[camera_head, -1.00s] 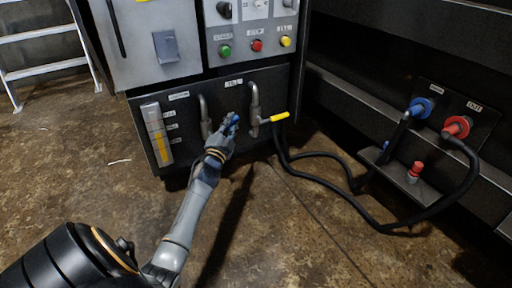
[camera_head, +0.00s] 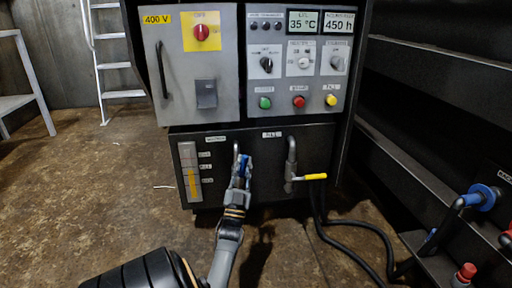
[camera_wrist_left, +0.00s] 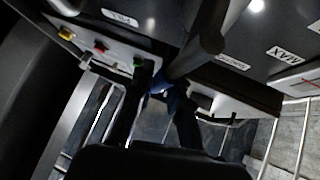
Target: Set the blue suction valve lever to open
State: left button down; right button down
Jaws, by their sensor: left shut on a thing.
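The blue suction valve lever (camera_head: 245,161) is at the left pipe (camera_head: 236,150) on the dark lower panel, mostly covered by my left gripper (camera_head: 242,168). The gripper is shut on the lever. The visible blue part now looks roughly upright, close beside the pipe, but its exact angle is hidden. In the left wrist view a dark blue piece (camera_wrist_left: 183,118) shows near the middle, partly covered by dark parts. My right gripper is not in view.
A yellow lever (camera_head: 314,177) sticks out rightward from the right-hand pipe (camera_head: 291,160). A level gauge (camera_head: 190,172) is left of the valve. Black hoses (camera_head: 352,226) run along the floor at right, near blue (camera_head: 481,197) and red couplings. The control cabinet (camera_head: 226,110) stands above.

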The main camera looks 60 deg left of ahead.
pick_arm(q)
jog(key=shift+s+a+n+g+y, duration=0.15)
jog(key=shift+s+n+g+y, duration=0.15)
jog(key=shift+n+g+y, duration=0.55)
jog(key=shift+s+a+n+g+y, duration=0.2)
jog(key=shift+n+g+y, duration=0.25)
jog(key=shift+n, duration=0.7)
jog(key=shift+s, duration=0.1)
jog(key=c, duration=1.3)
grip_release()
jog(key=shift+r, duration=0.15)
notch_tip(320, 180, up, 10)
jog(key=shift+f, duration=0.1)
